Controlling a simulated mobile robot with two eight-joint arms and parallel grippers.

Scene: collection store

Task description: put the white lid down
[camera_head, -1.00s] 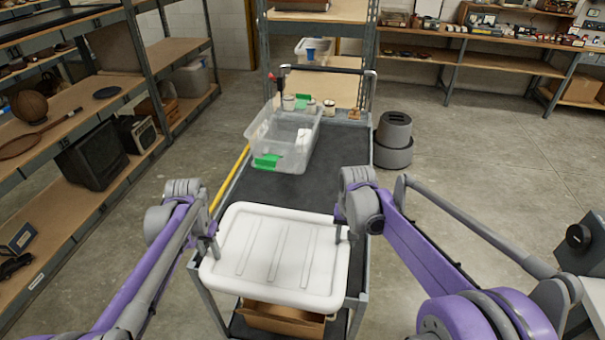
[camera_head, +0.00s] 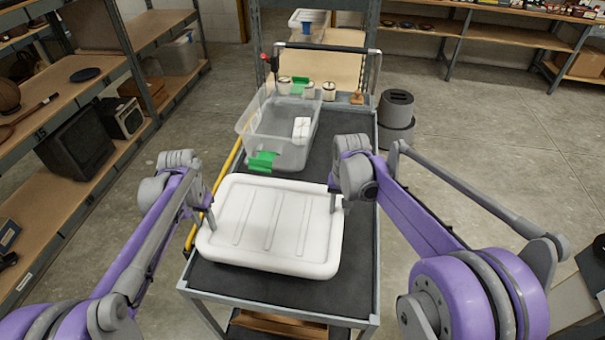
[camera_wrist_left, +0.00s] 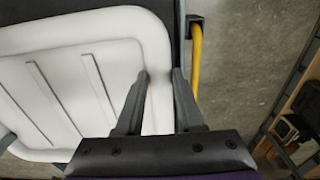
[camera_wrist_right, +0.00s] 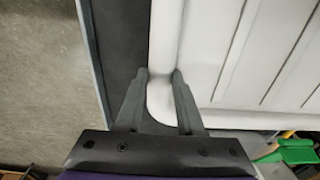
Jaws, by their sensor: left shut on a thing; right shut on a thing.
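The white lid (camera_head: 268,228) is level over the near half of the cart's dark top (camera_head: 270,288). I cannot tell whether it touches the top. My left gripper (camera_head: 211,222) is shut on its left edge, and my right gripper (camera_head: 335,205) is shut on its right edge. The left wrist view shows the lid (camera_wrist_left: 80,75) with its rim between the left fingertips (camera_wrist_left: 160,78). The right wrist view shows the lid (camera_wrist_right: 235,55) with its rim between the right fingertips (camera_wrist_right: 160,75).
A clear bin (camera_head: 282,125) with green latches and a white item inside stands just beyond the lid. Several small jars (camera_head: 308,91) line the cart's far end. Shelves (camera_head: 150,45) stand on the left. Bare cart top shows nearest me.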

